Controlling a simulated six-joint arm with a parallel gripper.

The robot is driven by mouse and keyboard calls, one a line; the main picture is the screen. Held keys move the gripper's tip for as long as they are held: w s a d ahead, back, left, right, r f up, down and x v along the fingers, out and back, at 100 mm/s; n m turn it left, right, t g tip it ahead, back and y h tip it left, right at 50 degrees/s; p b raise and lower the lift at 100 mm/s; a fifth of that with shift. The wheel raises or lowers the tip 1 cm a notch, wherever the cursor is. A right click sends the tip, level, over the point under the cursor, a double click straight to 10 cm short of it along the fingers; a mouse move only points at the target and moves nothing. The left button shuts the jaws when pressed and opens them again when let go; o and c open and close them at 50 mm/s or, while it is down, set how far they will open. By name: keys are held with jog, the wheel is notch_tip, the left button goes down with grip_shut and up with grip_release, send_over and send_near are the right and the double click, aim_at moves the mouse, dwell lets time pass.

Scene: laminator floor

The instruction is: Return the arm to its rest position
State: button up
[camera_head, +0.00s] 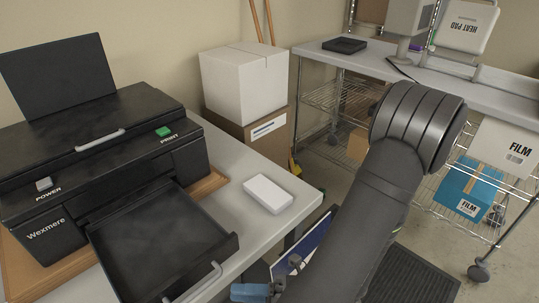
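My arm fills the right middle of the head view. A thick dark grey link rises from the bottom edge to a large ribbed joint near the back table. I cannot make out my gripper or its fingertips in this view, so whether it is open or holds anything does not show. The arm hides part of the wire shelving and floor behind it.
A black Wexmere machine (150,150) with its front tray (160,240) out stands on the left table. A white box (268,194) lies near that table's edge. A back table (500,96) carries equipment above shelves with film boxes (468,190). Stacked cartons (244,84) stand between.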

jog(key=d+f, duration=0.1)
jog(key=d, duration=0.8)
jog(key=a, duration=0.5)
jog(key=a+r, duration=0.1)
jog(key=a, duration=0.5)
jog(key=a+r, duration=0.1)
jog(key=a, duration=0.5)
jog(key=shift+w+a, duration=0.15)
jog(key=shift+w, duration=0.05)
jog(key=shift+s, duration=0.1)
send_near(204, 287)
jog(key=shift+s+d+f, duration=0.15)
jog(key=shift+d+f, duration=0.05)
jog(key=shift+d, duration=0.25)
jog(key=shift+s+d+f, duration=0.1)
jog(key=shift+d+f, duration=0.1)
jog(key=shift+d, duration=0.3)
